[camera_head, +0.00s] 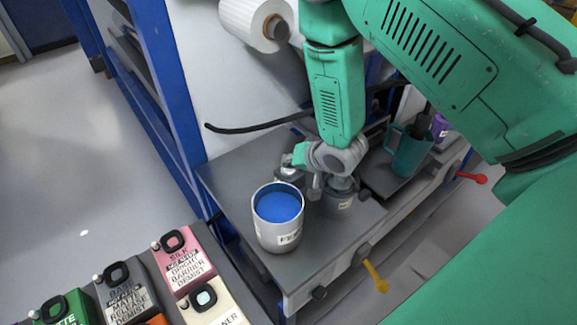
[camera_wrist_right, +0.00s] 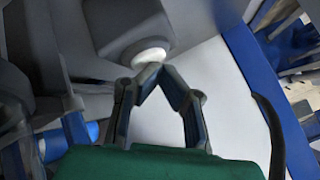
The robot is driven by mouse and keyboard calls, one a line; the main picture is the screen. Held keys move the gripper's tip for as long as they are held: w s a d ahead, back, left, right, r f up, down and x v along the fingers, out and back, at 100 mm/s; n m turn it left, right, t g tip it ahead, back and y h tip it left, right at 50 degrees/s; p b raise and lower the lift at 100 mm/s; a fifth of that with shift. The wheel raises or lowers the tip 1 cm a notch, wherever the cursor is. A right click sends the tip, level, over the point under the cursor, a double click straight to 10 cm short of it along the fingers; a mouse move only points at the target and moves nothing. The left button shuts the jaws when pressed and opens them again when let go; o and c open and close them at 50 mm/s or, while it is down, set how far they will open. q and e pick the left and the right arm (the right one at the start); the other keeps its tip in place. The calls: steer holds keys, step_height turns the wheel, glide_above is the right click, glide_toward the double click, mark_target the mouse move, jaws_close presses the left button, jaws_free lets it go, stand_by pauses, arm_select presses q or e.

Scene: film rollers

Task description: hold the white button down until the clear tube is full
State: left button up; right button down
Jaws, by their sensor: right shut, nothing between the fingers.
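The white button (camera_wrist_right: 150,57) shows in the right wrist view, on the underside of a grey housing (camera_wrist_right: 128,28). My right gripper (camera_wrist_right: 160,69) is shut and empty. Its fingertips meet at the button's lower edge; I cannot tell whether they touch or press it. In the head view my right arm comes in from the right and its wrist is above the grey bench; the fingers there are small and unclear. I cannot make out the clear tube or its level for sure. My left gripper is not in view.
A can of blue liquid (camera_head: 278,207) stands on the grey bench (camera_head: 232,180), close to my right wrist. A teal mug (camera_head: 409,152) is to the right. A black cable (camera_head: 250,129) and a blue post (camera_head: 160,80) are behind. Several labelled containers stand at lower left.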

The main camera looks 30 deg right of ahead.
steer(key=shift+s, duration=0.1)
stand_by(0.5)
steer(key=shift+d+r+p, duration=0.25)
steer(key=shift+r+p, duration=0.65)
steer(key=shift+r+p, duration=0.3)
steer(key=shift+r, duration=0.05)
step_height(320, 180, up, 4)
steer(key=p, duration=0.3)
steer(key=shift+r+p, duration=0.2)
steer(key=shift+p, duration=0.2)
steer(key=shift+f, duration=0.1)
